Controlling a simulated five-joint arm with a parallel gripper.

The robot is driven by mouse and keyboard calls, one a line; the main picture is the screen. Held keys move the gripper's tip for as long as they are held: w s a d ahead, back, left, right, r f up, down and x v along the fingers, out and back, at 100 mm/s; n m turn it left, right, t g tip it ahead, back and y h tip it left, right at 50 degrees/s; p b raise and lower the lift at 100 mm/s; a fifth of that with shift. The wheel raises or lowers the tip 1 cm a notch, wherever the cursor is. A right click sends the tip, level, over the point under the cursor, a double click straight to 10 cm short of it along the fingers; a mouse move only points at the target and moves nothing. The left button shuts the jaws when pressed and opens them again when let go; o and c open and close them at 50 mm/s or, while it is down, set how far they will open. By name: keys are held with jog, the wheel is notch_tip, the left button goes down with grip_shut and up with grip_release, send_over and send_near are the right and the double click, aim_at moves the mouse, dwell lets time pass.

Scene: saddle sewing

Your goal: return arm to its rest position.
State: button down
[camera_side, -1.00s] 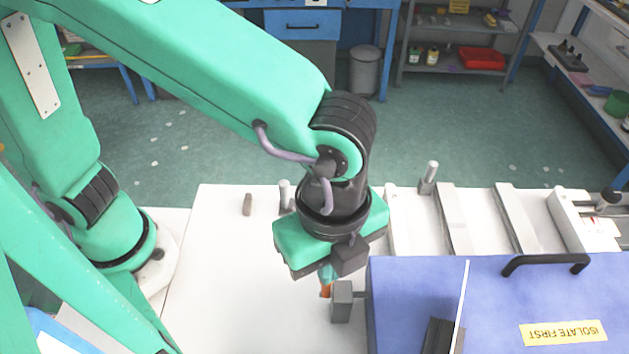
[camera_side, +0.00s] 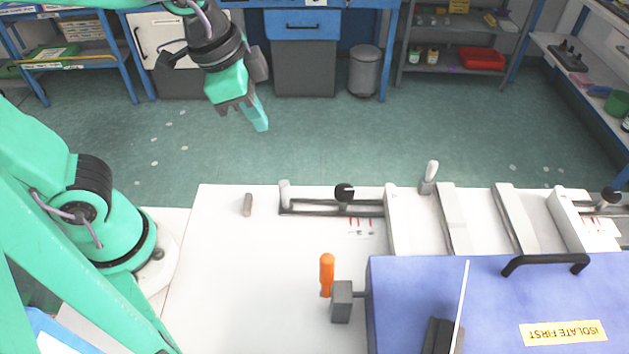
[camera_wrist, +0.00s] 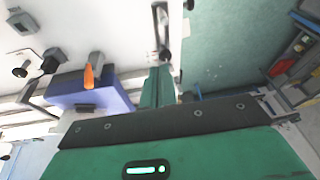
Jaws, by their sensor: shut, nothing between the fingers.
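My gripper (camera_side: 261,124) is raised at the upper left of the side view, apart from the worktable, with the floor behind it. Its green fingers are shut with nothing between them, and they also show in the wrist view (camera_wrist: 158,84). My gripper is well clear of both.
The blue box (camera_side: 410,290) has a black handle (camera_side: 545,262) and a yellow "ISOLATE FIRST" label (camera_side: 562,333). A slide with a black knob (camera_side: 344,193) and a lever (camera_side: 429,178) stand along the table's far edge. The table's left part is mostly clear.

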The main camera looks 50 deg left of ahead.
jog(key=s+a+n+t+y, duration=0.1)
jog(key=s+a+n+t, duration=0.1)
jog(key=a+n, duration=0.5)
jog(key=s+a, duration=0.1)
jog(key=a, duration=0.2)
jog(key=shift+s+a+n, duration=0.2)
jog(key=shift+a+n, duration=0.1)
jog(key=shift+r, duration=0.15)
jog(key=w+d+m+g+h, duration=0.1)
jog(key=w+d+m+g, duration=0.2)
jog(key=d+m, duration=1.1)
jog(key=s+d+f+m+g, duration=0.1)
jog(key=s+d+f+m, duration=0.1)
jog(key=d, duration=0.7)
jog(key=s+d+f+m+g+y, duration=0.1)
jog(key=s+d+f+m, duration=0.2)
jog(key=d, duration=0.7)
jog(key=shift+s+d+f+m, duration=0.15)
jog(key=shift+s+f+m, duration=0.2)
jog(key=shift+s+m, duration=0.65)
jog(key=shift+f, duration=0.2)
